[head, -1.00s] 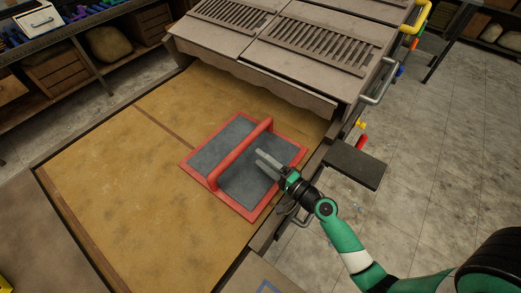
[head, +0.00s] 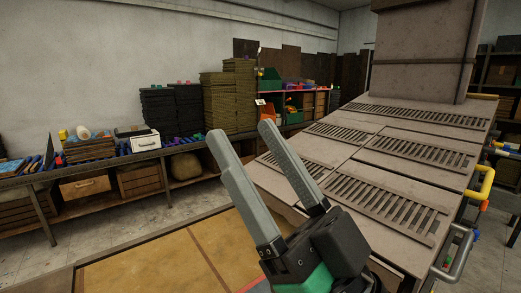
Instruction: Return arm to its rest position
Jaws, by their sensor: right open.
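My right gripper (head: 268,162) is raised close to the camera in the head view, its two grey fingers pointing up and to the left. The fingers are apart with nothing between them. A sliver of the red-framed tool (head: 258,286) shows at the bottom edge beside the gripper; the rest of it is out of frame or hidden. The tan work surface (head: 150,268) lies below and to the left of the gripper. My left gripper is not in the picture.
The grey vented machine (head: 330,150) fills the right side, with a yellow handle (head: 482,188) and a grey handle (head: 458,258) on its side. A long shelf (head: 110,163) with bins, boxes and dark stacks (head: 228,100) runs along the back wall. The floor between is clear.

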